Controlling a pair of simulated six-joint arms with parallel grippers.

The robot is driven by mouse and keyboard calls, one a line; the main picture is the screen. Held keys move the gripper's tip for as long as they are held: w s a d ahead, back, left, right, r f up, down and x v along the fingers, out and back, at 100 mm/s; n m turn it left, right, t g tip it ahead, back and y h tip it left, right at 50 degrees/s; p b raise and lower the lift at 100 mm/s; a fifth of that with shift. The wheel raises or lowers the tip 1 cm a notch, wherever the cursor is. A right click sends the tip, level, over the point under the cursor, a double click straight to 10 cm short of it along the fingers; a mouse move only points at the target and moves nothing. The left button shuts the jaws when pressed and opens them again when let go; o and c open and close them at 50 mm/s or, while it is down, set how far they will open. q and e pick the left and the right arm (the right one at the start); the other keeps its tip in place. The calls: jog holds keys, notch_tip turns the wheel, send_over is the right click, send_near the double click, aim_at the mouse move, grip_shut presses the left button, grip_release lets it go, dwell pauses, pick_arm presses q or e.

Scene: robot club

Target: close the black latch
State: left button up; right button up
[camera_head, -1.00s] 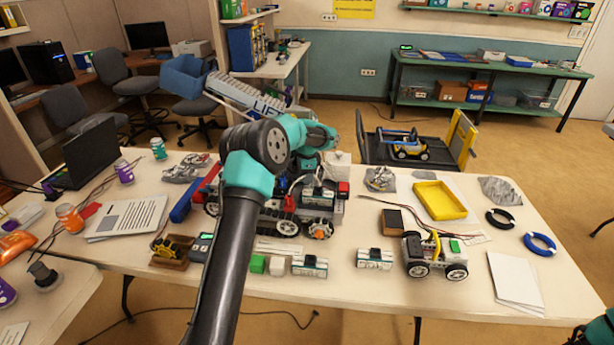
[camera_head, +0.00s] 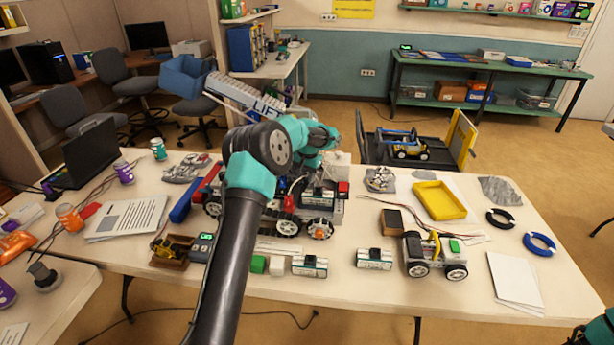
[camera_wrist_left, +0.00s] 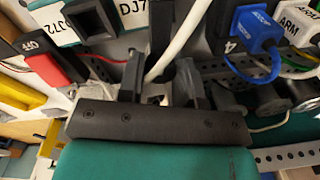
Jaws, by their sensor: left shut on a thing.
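My left arm reaches over the tracked robot (camera_head: 288,228) on the table, and its gripper is mostly hidden behind the arm's joints in the head view. In the left wrist view my left gripper (camera_wrist_left: 162,82) has its two dark fingers apart, with a dark part between them that looks like the black latch (camera_wrist_left: 160,70). A white cable runs down close beside this part. A labelled white and teal block (camera_wrist_left: 66,28) lies beyond the fingers. How far the latch is turned cannot be made out. Only a bit of my right arm shows at the lower right corner of the head view.
A red switch (camera_wrist_left: 40,60) is at the left in the wrist view, and a blue connector (camera_wrist_left: 255,38) with wires is at the right. A small wheeled car (camera_head: 435,257), a yellow tray (camera_head: 439,200) and loose battery-like blocks (camera_head: 309,266) stand around the robot.

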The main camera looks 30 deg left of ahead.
pick_arm(q)
jog(key=shift+n, duration=1.2)
jog(key=o, duration=0.9)
jog(key=shift+o, duration=0.2)
notch_tip(320, 180, up, 17)
jog(key=shift+d+r, duration=0.2)
jog(key=shift+d, duration=0.15)
